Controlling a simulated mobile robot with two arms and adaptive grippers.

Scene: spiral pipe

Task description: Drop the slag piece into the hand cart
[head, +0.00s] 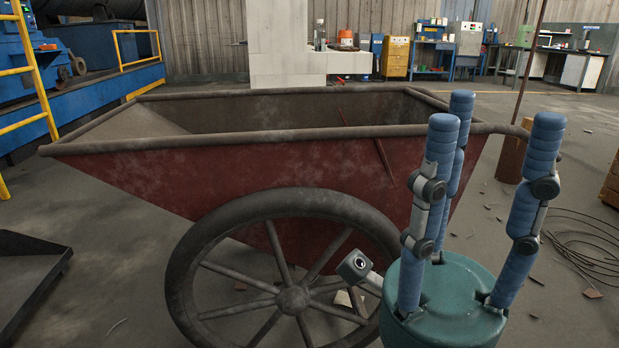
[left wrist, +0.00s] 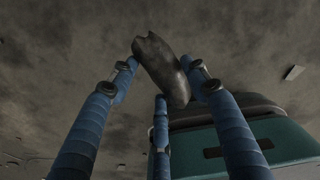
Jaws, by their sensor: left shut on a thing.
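The hand cart (head: 250,165) has a rusty dark red tub with a brown rim and a large spoked wheel. It fills the middle of the head view. The part of its tub floor that shows is bare. The slag piece (left wrist: 160,62) is a dark, lumpy, elongated stone in the left wrist view. My left gripper (left wrist: 166,82) is shut on it, with blue fingers around it. The left gripper and slag do not show in the head view. My right gripper (head: 490,120) is open and empty, fingers pointing up, in front of the cart's right end, hiding part of it.
A blue platform with a yellow railing (head: 30,75) stands at the left. A dark tray (head: 30,275) lies on the floor at lower left. Coiled wire (head: 585,245) and debris lie at the right. A pale block column (head: 277,45) and workbenches stand behind the cart.

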